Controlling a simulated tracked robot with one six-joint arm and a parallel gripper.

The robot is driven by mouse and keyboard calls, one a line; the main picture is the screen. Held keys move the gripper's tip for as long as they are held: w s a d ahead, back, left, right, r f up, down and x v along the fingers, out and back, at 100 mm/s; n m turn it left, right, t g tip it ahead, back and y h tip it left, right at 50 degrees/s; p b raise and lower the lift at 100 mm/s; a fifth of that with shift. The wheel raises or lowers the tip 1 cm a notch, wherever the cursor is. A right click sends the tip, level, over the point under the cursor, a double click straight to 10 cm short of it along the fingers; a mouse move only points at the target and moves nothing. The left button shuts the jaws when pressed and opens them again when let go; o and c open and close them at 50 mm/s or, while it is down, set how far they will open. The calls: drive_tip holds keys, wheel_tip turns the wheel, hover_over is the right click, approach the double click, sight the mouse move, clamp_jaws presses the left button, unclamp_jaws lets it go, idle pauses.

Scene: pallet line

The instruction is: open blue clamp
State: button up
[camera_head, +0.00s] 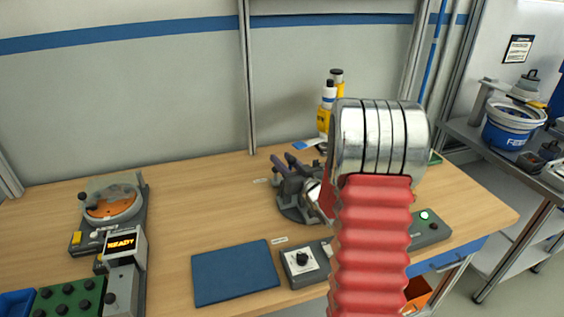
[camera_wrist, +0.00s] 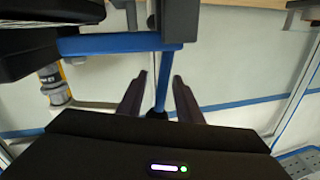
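In the wrist view, which looks upside down, a blue clamp (camera_wrist: 120,43) shows as a thick horizontal bar. A thin blue lever (camera_wrist: 161,88) runs from it to a black knob near my gripper body. My gripper (camera_wrist: 160,76) is open, its two dark purple fingers on either side of the lever with gaps visible. I cannot tell whether they are at the lever's depth. In the head view, my gripper (camera_head: 284,161) is over the back middle of the bench beside a dark grey fixture (camera_head: 297,213). The blue clamp cannot be made out there.
On the wooden bench (camera_head: 175,215) stand a blue mat (camera_head: 235,273), a dial box (camera_head: 302,262) and a READY display (camera_head: 122,245). Yellow-labelled bottles (camera_head: 326,112) stand behind my wrist. Bare bench lies left of my gripper.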

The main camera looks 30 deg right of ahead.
drive_tip(key=shift+c, duration=0.5)
clamp_jaws()
drive_tip(key=shift+r, duration=0.15)
